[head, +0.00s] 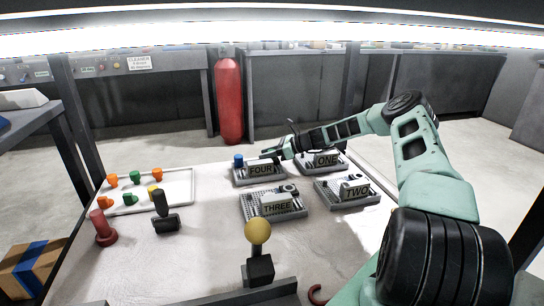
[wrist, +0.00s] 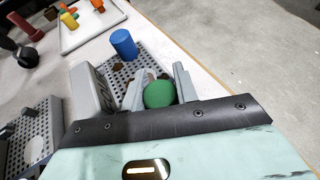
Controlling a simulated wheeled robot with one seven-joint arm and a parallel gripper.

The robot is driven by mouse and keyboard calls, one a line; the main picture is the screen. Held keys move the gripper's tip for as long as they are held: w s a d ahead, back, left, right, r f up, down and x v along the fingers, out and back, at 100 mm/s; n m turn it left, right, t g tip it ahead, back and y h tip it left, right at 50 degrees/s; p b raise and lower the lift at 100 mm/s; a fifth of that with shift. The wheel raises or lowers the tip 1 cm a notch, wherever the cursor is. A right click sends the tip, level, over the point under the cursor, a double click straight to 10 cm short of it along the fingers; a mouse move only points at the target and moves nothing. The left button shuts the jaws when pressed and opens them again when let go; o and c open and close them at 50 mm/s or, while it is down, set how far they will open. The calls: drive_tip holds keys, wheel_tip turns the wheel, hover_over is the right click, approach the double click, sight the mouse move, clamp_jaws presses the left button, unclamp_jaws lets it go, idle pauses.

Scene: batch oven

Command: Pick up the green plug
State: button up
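The green plug (wrist: 160,95) shows in the wrist view as a rounded green shape between the two fingers of my gripper (wrist: 158,86). The fingers flank it closely on both sides and appear shut on it. Its lower end is hidden, so I cannot tell whether it still touches the board. In the head view my gripper (head: 272,153) is low over the back of the board labelled FOUR (head: 243,181), and the plug there is hidden. Two other green plugs (head: 135,177) (head: 130,199) stand in the white tray (head: 185,201) at the left.
A blue plug (wrist: 124,44) stands on the board just beyond my fingers. Boards ONE (head: 339,170), TWO (head: 337,204) and THREE (head: 291,214) are close by. A yellow-topped post (head: 258,232) stands at the front. A red piece (head: 103,232) stands near the tray.

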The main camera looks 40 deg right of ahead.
wheel_tip(320, 180, up, 10)
drive_tip(key=shift+p, duration=0.9)
idle(0.8)
